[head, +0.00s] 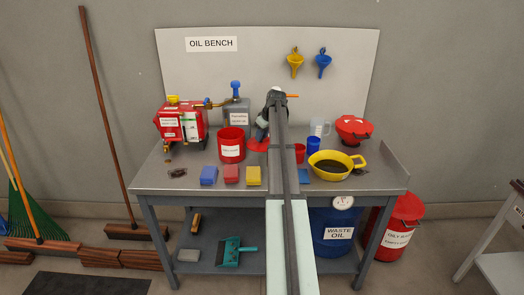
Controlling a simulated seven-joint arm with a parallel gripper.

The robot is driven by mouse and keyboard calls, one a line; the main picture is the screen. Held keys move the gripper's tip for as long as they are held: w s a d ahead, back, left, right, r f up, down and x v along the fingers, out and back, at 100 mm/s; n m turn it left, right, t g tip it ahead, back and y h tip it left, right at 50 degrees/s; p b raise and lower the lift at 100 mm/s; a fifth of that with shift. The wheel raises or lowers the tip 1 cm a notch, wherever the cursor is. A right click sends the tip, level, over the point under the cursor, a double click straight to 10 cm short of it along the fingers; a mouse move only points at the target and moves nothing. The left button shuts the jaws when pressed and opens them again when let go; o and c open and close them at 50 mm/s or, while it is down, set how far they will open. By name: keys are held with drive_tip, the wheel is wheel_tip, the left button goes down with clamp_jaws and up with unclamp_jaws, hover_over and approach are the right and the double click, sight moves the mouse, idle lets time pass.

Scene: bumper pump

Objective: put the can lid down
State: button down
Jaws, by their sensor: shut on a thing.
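The can lid (256,145) is a red, flat, round piece at the middle of the bench, just right of a red bucket. My gripper (261,136) is above it, pointing down, shut on the lid. My arm comes in from the front and hides the lid's right side and most of the grip. I cannot tell whether the lid touches the bench top or hangs slightly above it.
The grey bench (160,180) holds the red bucket (231,145), a red pump unit (181,122), coloured blocks, a yellow pan (337,158) of dark liquid and a blue cup (313,146). A red lidded vessel (354,128) stands back right. Clear patches lie along the front.

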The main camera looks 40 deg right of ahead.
sight(264, 145)
drive_tip(key=shift+f, duration=3.95)
drive_tip(key=shift+f, duration=0.15)
drive_tip(key=c, duration=0.9)
unclamp_jaws()
drive_tip(key=shift+o, duration=0.2)
drive_tip(key=v, duration=1.2)
drive_tip(key=shift+r, duration=0.25)
